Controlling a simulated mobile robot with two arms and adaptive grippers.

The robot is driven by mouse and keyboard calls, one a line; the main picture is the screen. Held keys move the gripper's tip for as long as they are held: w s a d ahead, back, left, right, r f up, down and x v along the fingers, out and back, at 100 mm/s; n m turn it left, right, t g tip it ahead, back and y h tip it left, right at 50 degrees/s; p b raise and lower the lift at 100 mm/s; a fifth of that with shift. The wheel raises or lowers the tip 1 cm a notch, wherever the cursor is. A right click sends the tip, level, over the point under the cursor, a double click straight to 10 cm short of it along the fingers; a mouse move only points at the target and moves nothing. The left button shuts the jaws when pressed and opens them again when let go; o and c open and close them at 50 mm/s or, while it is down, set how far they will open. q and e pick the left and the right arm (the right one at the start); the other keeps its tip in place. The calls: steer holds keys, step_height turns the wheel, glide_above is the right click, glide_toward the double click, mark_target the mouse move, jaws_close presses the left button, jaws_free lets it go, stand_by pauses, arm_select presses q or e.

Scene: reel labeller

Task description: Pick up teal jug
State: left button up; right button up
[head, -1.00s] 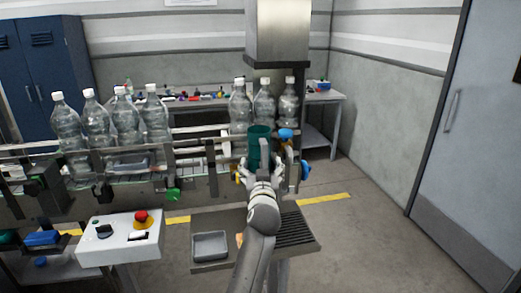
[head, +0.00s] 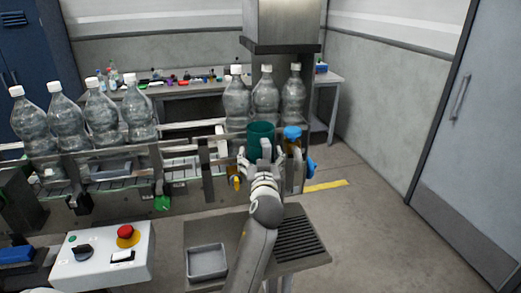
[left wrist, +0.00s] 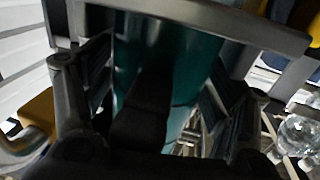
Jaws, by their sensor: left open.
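The teal jug (head: 261,130) stands upright at the right end of the bottle line, in front of the clear bottles. My left gripper (head: 262,153) is at its near side and hides its lower part. In the left wrist view the jug's teal wall (left wrist: 185,60) fills the space between the two fingers (left wrist: 165,105), one on each side. The gripper is open; whether either finger touches the jug I cannot tell. A dark shape covers part of the jug in the wrist view. My right gripper is not in view.
A metal rail crosses close above the gripper in the wrist view. Clear bottles (head: 265,97) stand behind the jug; a blue-topped part (head: 292,133) is just right of it. A control box (head: 100,255) and a grey tray (head: 206,261) are in front.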

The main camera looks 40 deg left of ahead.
arm_select(q)
steer(key=shift+s+d+r, duration=0.45)
steer(key=shift+s+d, duration=0.05)
steer(key=shift+d, duration=0.15)
steer(key=shift+c, duration=0.5)
steer(key=shift+s, duration=0.15)
steer(key=c, duration=0.7)
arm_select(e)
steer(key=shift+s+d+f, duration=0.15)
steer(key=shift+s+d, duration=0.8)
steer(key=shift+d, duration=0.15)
